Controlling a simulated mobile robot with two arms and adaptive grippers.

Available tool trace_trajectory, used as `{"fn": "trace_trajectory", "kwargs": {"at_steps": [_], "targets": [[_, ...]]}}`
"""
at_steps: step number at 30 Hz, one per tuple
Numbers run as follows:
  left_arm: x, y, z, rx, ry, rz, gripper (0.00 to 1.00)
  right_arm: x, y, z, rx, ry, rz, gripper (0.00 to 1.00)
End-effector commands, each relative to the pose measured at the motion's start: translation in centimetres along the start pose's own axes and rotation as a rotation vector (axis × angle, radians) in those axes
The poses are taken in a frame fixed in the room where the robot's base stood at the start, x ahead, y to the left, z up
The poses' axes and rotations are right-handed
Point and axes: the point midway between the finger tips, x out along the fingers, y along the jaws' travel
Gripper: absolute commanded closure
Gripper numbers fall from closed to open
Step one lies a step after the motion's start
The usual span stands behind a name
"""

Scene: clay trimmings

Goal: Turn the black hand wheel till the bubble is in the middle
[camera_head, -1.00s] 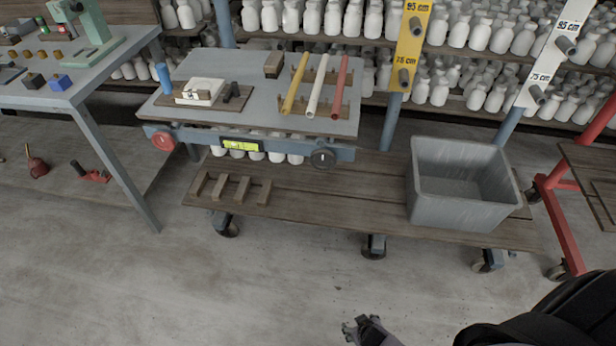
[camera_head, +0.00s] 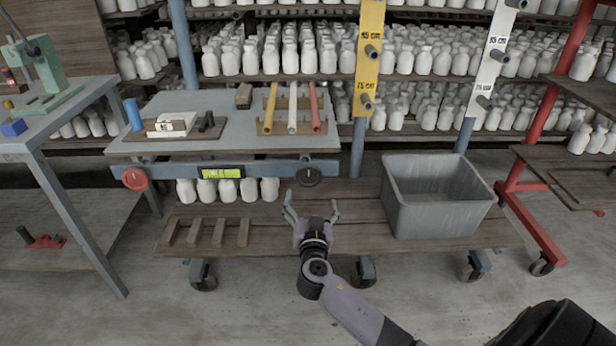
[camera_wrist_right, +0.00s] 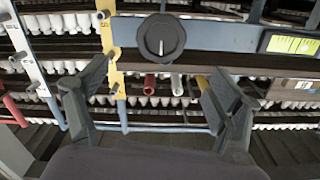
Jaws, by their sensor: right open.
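The black hand wheel (camera_head: 309,176) is on the right end of the blue rail at the front of the grey table. It also shows in the right wrist view (camera_wrist_right: 161,38), with a pale pointer line standing about upright. The yellow-green level (camera_head: 222,172) sits on the same rail, left of the wheel; part of it shows in the right wrist view (camera_wrist_right: 291,43). I cannot make out its bubble clearly. My right gripper (camera_head: 311,207) is open and empty, in front of and below the black wheel, apart from it. My left gripper is not in view.
A red hand wheel (camera_head: 135,179) is on the rail's left end. A grey bin (camera_head: 438,215) stands on the lower plank shelf to the right. The table top (camera_head: 225,105) holds yellow, white and red rods. Wooden blocks (camera_head: 207,233) lie on the shelf at left.

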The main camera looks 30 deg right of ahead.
Motion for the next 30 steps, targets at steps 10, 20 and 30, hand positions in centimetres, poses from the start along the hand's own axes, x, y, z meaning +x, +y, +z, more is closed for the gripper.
{"fn": "trace_trajectory", "kwargs": {"at_steps": [10,20,30], "targets": [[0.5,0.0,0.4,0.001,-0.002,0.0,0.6,7.8,-0.1,0.0,-0.003,0.001,0.0,0.15],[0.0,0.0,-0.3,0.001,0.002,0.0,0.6,11.6,0.0,0.1,-0.001,-0.002,-0.001,0.15],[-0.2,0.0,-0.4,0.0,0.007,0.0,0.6,11.9,0.0,0.1,0.0,-0.002,-0.001,0.15]]}}
